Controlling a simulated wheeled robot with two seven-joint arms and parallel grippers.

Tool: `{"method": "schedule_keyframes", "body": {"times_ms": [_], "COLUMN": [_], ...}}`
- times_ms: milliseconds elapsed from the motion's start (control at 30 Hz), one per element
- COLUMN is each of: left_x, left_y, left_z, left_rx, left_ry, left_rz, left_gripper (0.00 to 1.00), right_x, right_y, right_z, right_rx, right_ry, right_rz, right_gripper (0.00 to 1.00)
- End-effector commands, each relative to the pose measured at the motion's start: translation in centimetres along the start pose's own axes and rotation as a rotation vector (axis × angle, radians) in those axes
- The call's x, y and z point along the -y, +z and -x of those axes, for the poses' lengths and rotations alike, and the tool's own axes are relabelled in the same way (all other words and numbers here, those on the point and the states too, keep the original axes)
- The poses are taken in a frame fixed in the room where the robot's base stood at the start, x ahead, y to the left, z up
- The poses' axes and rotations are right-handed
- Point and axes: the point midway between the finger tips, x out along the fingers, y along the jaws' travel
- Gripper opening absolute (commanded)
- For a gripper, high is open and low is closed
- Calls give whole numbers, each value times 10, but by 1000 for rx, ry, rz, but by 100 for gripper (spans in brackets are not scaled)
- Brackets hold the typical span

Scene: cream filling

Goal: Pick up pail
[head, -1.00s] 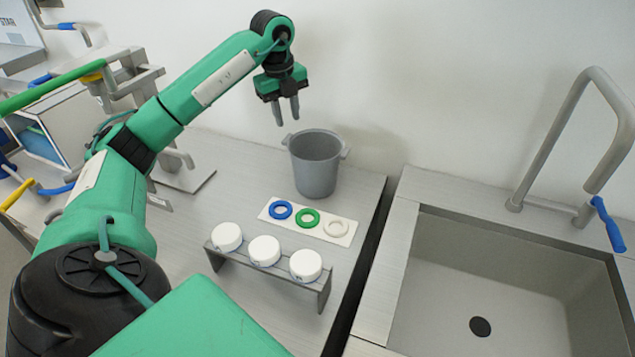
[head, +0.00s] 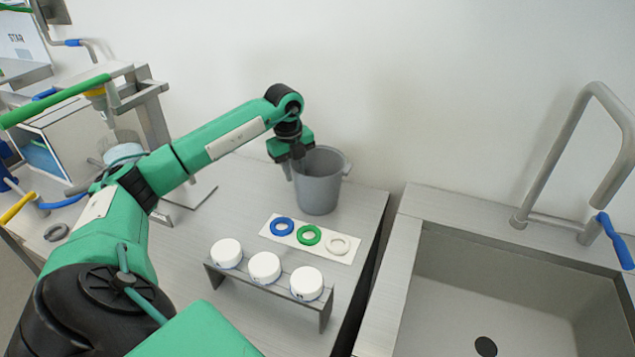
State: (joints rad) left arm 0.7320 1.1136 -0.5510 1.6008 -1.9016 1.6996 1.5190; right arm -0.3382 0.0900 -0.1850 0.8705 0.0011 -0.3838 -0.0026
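The grey pail (head: 319,185) stands upright on the steel counter, close to the wall, with a handle lug visible on its right side. My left gripper (head: 292,172) points down at the pail's left rim, where the left lug was seen before. The fingers overlap the rim in the picture and partly hide it. I cannot tell whether the fingers are closed on the lug or just beside it. My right gripper is not in view.
A white plate (head: 264,231) with blue, green and white rings lies in front of the pail. A rack (head: 269,282) with white-lidded jars stands nearer. A sink (head: 510,285) with a tap (head: 560,150) is at the right. Dispensing equipment (head: 140,95) stands at the left.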

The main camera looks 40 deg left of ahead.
Motion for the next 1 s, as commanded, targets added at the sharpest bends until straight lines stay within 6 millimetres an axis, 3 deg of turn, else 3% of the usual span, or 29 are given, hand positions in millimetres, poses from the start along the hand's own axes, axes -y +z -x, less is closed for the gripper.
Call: {"method": "schedule_keyframes", "body": {"times_ms": [200,500,667,1000], "left_x": [-1,0,0,0], "left_y": [0,0,0,1], "left_z": [-30,-36,-36,-35], "left_rx": [-1,1,1,1], "left_ry": [2,0,0,-2], "left_rz": [0,0,0,0], "left_gripper": [29,29,0,0], "right_x": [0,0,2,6], "right_y": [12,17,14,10], "right_z": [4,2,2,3], "right_rx": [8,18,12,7], "right_ry": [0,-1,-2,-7], "right_rz": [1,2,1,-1], "right_gripper": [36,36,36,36]}}
